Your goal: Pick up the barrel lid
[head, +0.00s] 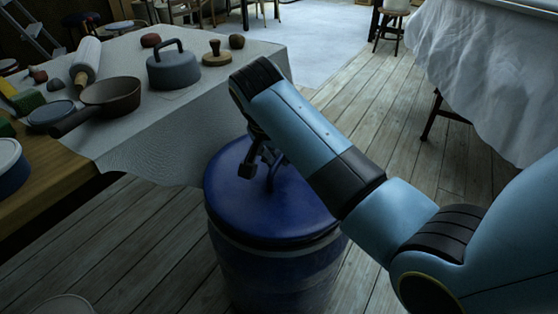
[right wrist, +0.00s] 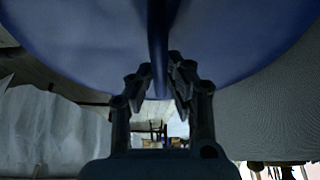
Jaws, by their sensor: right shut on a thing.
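The barrel lid (head: 250,205) is a round dark blue disc with a raised handle. It lies on top of the blue barrel (head: 265,275); I cannot tell whether it sits fully down on the rim. My right gripper (head: 263,170) is at the handle, above the middle of the lid. In the right wrist view the fingers (right wrist: 160,78) are closed on either side of the lid's narrow handle (right wrist: 158,50), and the blue lid (right wrist: 80,40) fills the upper part. My right arm hides part of the lid's right side. My left gripper is not in view.
A cloth-covered table (head: 215,95) left of the barrel holds a grey lidded pot (head: 173,70), a brown pan (head: 112,95), a rolling pin (head: 87,58) and other small items. A white-draped table (head: 490,60) stands at the right. Plank floor between is clear.

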